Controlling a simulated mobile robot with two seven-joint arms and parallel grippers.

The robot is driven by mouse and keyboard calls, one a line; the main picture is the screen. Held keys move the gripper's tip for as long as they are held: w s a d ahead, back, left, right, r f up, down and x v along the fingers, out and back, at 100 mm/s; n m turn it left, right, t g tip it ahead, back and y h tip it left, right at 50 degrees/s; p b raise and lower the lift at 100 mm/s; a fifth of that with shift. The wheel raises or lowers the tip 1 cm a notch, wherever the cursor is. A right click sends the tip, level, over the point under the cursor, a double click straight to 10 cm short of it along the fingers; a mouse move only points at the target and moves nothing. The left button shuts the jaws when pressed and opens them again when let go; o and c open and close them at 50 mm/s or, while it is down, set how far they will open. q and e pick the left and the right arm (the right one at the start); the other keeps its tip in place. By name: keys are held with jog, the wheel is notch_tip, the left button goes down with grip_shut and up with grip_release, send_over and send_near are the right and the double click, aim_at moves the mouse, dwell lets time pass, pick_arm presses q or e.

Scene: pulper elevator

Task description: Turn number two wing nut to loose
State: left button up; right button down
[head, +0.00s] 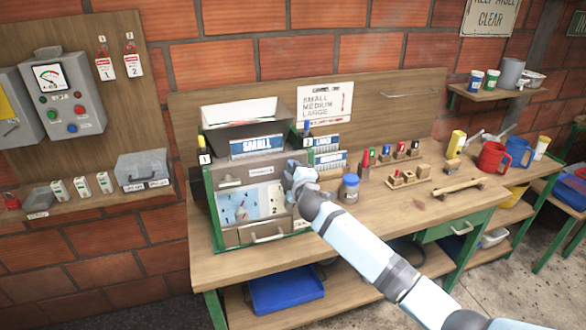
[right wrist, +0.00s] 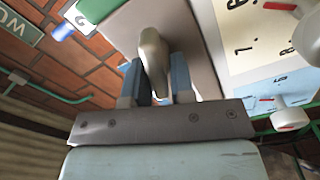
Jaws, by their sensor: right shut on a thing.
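The pulper (head: 228,233) is a green-framed grey box on the workbench, with a pale blue front panel. A label marked 2 (head: 308,141) stands at its top right and one marked 1 (head: 204,159) at its top left. My right gripper (head: 292,178) is at the right side of the front, below the label 2, and hides what it holds in the head view. In the right wrist view, its two blue fingers (right wrist: 159,78) are shut on a rounded grey-tan wing nut (right wrist: 153,48). Its number and how tight it is cannot be read. My left gripper is out of view.
A blue-lidded jar (head: 349,188) stands close to the right of my gripper. Wooden blocks with coloured pieces (head: 402,178) lie farther right. In the right wrist view, white knobs with red pointers (right wrist: 290,118) stand close to the right. The bench front is clear.

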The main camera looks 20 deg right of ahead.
jog(key=shift+f+n, duration=0.2)
jog(key=shift+n, duration=1.7)
jog(key=c, duration=1)
grip_release()
jog(key=shift+s+f, duration=0.1)
jog(key=shift+s, duration=0.05)
jog(key=s, duration=0.6)
jog(key=s+b, duration=0.1)
jog(key=s, duration=0.6)
jog(key=shift+s+d, duration=0.2)
jog(key=shift+s, duration=0.05)
